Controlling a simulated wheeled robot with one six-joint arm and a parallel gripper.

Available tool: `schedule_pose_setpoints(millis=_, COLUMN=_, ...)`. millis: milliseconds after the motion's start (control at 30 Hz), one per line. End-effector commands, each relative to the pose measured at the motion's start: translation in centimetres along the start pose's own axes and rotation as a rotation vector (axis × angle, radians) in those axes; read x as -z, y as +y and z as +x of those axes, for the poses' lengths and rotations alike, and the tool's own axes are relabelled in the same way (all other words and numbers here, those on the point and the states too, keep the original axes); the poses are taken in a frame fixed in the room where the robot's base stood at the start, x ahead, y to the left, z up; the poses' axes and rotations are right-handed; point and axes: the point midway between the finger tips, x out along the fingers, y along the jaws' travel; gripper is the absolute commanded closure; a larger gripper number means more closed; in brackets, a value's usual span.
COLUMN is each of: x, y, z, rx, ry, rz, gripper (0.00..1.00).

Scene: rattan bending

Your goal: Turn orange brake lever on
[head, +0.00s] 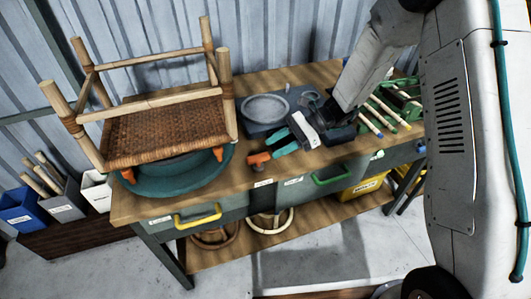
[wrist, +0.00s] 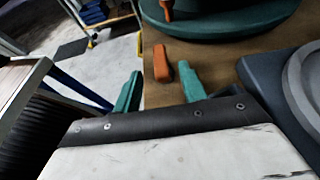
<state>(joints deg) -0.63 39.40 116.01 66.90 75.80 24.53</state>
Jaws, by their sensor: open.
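An orange lever (head: 258,160) sits at the table's front edge, right of the turntable. It also shows in the wrist view (wrist: 162,64), upright in the picture and just beyond the space between my fingertips. My gripper (head: 277,144) has teal fingers, spread apart with nothing between them; they also show in the wrist view (wrist: 160,74). I cannot tell whether a finger touches the lever. The green turntable (head: 223,166) carries an upturned woven stool (head: 165,131) and has smaller orange clamps (head: 127,175) at its rim.
A dark plate with a grey oval basin (head: 265,108) lies behind my gripper. Rods with coloured ends (head: 369,123) and a green fixture stand to the right. Drawers with a yellow handle (head: 198,217) and a green handle (head: 331,177) are below the tabletop.

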Motion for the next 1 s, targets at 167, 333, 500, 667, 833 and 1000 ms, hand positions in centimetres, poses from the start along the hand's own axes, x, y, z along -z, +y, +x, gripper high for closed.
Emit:
schedule_pose_setpoints(millis=167, x=0.0, y=0.1, z=3.0, rx=-0.004, ry=0.0, rz=0.0, gripper=0.58)
schedule_pose_setpoints(millis=333, x=0.0, y=0.0, z=4.7, rx=-0.003, ry=0.001, rz=-0.002, gripper=0.58)
schedule_pose_setpoints(millis=500, x=0.0, y=0.1, z=5.2, rx=-0.003, ry=0.001, rz=-0.002, gripper=0.58)
schedule_pose_setpoints(millis=667, x=0.0, y=0.1, z=5.1, rx=-0.002, ry=0.001, rz=-0.002, gripper=0.58)
schedule_pose_setpoints(millis=833, x=0.0, y=0.1, z=5.1, rx=-0.002, ry=0.001, rz=-0.002, gripper=1.0)
schedule_pose_setpoints(millis=1000, x=0.0, y=0.1, z=5.0, rx=0.001, ry=0.001, rz=-0.001, gripper=1.0)
